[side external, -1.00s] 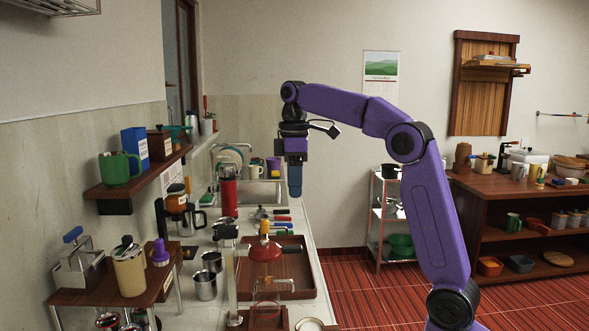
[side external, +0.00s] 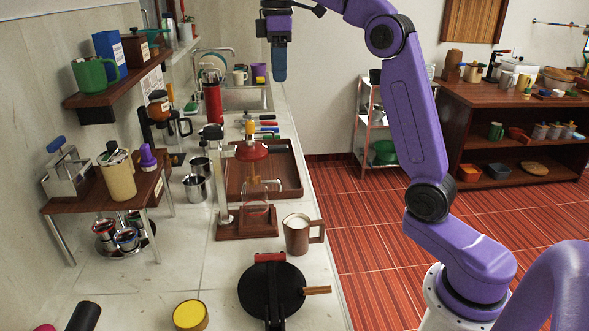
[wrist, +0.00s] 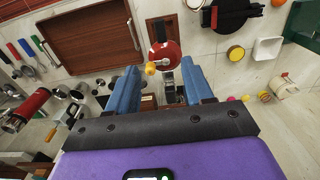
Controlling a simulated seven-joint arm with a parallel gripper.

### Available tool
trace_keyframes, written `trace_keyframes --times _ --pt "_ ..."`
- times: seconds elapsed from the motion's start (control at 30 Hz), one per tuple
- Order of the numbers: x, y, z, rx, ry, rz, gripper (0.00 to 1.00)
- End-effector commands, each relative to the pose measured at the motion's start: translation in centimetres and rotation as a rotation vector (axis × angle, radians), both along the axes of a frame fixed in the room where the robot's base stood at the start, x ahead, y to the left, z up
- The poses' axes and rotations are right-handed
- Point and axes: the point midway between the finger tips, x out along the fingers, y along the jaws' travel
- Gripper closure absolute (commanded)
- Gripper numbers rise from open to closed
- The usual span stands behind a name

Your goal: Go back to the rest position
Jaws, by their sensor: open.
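My gripper (side external: 279,62) hangs in the air above the counter, near its right edge, with its blue fingers pointing down. In the wrist view my gripper (wrist: 163,88) shows its two blue fingers spread apart with nothing held between them. The red and glass coffee siphon (side external: 252,150) on its wooden stand is on the counter below. It also shows in the wrist view (wrist: 165,54), beyond the gap between the fingers. The siphon is apart from my gripper.
A brown tray (side external: 290,190) lies behind the siphon. A brown mug (side external: 297,236) and a black waffle iron (side external: 270,290) stand nearer the front. A red flask (side external: 213,104), metal cups and a small wooden shelf (side external: 95,205) are at the left. The air around my gripper is clear.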

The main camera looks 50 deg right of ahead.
Motion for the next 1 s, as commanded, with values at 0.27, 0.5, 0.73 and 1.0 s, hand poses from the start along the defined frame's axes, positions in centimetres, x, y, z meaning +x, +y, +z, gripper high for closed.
trace_keyframes --times 0.27,0.5,0.73,1.0 --pt "-1.7 4.1 -2.0 0.001 0.001 0.045 0.49" --pt "-6.4 9.5 -5.9 0.003 -0.005 0.104 0.49" --pt "-12.8 13.0 -10.2 0.008 -0.01 0.161 0.49" --pt "-21.8 14.0 -15.6 0.015 -0.013 0.23 0.49"
